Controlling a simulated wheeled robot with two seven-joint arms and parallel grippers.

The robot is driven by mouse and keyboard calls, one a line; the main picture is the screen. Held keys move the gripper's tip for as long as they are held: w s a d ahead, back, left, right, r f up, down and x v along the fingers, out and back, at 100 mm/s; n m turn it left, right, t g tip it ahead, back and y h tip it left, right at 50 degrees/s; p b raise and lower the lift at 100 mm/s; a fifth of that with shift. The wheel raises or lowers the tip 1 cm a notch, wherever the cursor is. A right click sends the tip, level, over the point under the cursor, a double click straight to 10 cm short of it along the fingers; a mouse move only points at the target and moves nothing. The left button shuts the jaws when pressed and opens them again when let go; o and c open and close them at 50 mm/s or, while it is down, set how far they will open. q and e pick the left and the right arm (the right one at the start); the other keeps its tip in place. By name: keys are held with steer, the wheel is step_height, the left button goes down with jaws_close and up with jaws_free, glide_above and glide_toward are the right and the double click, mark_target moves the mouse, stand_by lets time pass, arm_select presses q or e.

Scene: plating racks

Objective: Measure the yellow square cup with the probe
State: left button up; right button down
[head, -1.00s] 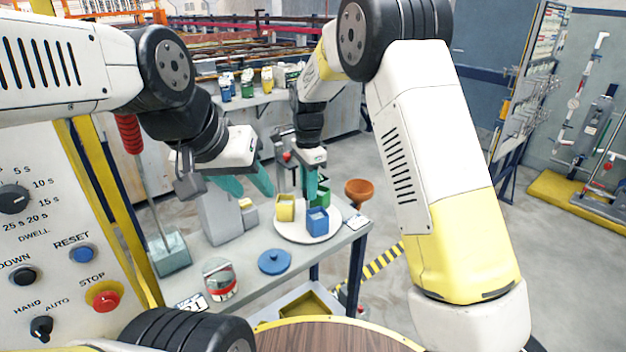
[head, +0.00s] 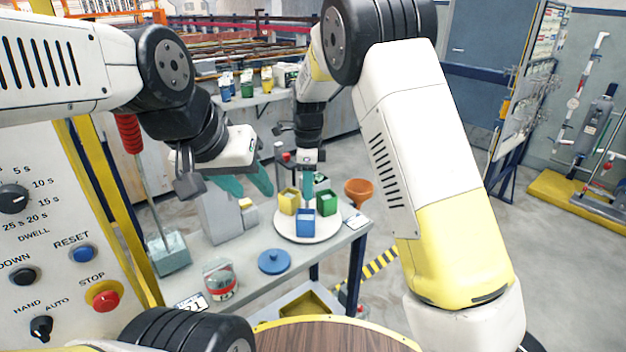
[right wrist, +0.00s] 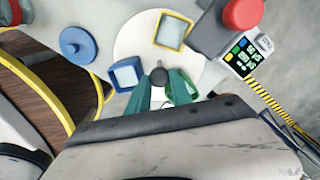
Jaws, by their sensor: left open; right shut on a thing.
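The yellow square cup (head: 289,201) stands on the round white plate (head: 283,234), at its back left. It also shows in the right wrist view (right wrist: 173,32), beyond the fingertips and apart from them. A blue cup (head: 305,222) and a green cup (head: 326,202) share the plate. My right gripper (head: 308,188) points down over the middle of the plate. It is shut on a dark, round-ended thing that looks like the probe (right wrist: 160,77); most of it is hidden. My left gripper (head: 252,190) is open and empty, left of the plate, above the bench.
A blue lid (head: 274,261) and a red-and-silver jar (head: 220,279) lie nearer on the bench. An orange bowl (head: 358,190) is right of the plate.

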steer(key=shift+r+m, duration=0.1)
steer(key=shift+m, duration=1.8)
steer(key=c, duration=1.1)
jaws_free()
steer(key=shift+c, duration=0.2)
step_height(320, 180, up, 8)
steer(key=shift+f, duration=0.15)
